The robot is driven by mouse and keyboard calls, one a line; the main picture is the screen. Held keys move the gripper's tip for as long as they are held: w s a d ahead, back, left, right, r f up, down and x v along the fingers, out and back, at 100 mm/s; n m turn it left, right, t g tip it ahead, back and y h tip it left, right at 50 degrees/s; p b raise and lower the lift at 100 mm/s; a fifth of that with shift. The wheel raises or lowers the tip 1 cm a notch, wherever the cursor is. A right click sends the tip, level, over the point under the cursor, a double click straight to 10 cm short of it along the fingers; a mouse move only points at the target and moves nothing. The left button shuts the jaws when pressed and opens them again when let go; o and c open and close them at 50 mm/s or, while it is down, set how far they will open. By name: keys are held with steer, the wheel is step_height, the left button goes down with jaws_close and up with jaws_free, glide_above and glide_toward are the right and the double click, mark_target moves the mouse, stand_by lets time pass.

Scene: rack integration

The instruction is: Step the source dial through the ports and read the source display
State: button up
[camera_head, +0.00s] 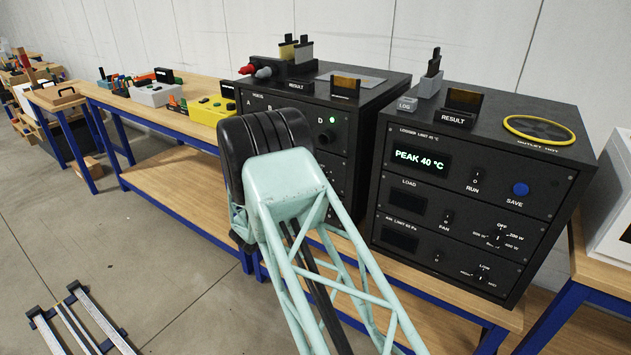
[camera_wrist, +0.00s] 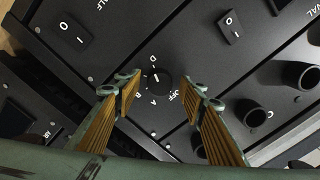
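In the wrist view a small round black dial (camera_wrist: 157,82) with a white pointer mark sits on a black panel. Letters A, B, D and OFF are printed around it. My gripper (camera_wrist: 161,90) is open, its two ribbed fingers on either side of the dial; contact cannot be told. In the head view my arm blocks much of the left black unit (camera_head: 374,122), and my gripper and the dial are hidden. A green light (camera_head: 332,120) glows beside its letter D. I cannot make out a source display.
The right black unit (camera_head: 550,185) has a lit display (camera_head: 421,160) reading "PEAK 40 °C", with dark windows below. In the wrist view, rocker switches (camera_wrist: 72,32) and round black sockets (camera_wrist: 297,75) flank the dial. A wooden bench (camera_head: 165,180) extends left.

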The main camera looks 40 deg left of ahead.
steer(key=s+d, duration=0.1)
steer(key=s, duration=1)
steer(key=shift+s, duration=0.4)
steer(key=shift+w+d, duration=0.1)
steer(key=shift+w, duration=0.05)
